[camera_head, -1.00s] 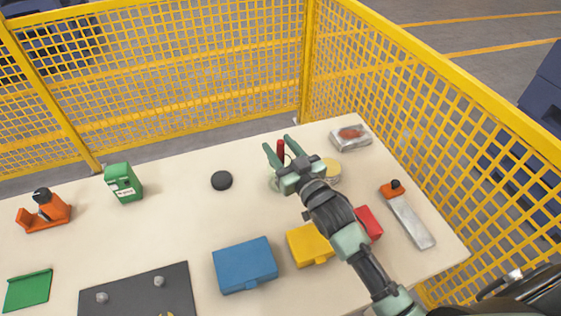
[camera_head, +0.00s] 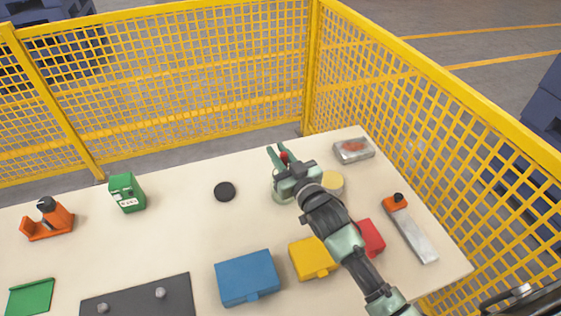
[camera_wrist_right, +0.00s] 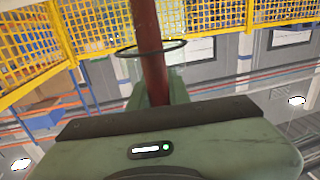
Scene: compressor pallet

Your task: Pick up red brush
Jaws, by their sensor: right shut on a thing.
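The red brush (camera_head: 284,157) shows as a short red tip between the fingers of my right gripper (camera_head: 279,155), above the back right part of the table. In the right wrist view, its dark red handle (camera_wrist_right: 147,45) runs upright between the fingers, and the gripper is shut on it. A thin dark ring (camera_wrist_right: 150,49) shows around the handle there. A pale round holder (camera_head: 277,187) is partly hidden behind the gripper; I cannot tell whether the brush is still inside it. The brush's lower end is hidden. My left gripper is out of view.
A yellow round tin (camera_head: 333,182) stands close right of my gripper. Yellow (camera_head: 313,259), red (camera_head: 371,238) and blue (camera_head: 247,277) boxes lie nearer. Yellow mesh fencing (camera_head: 410,120) borders the table.

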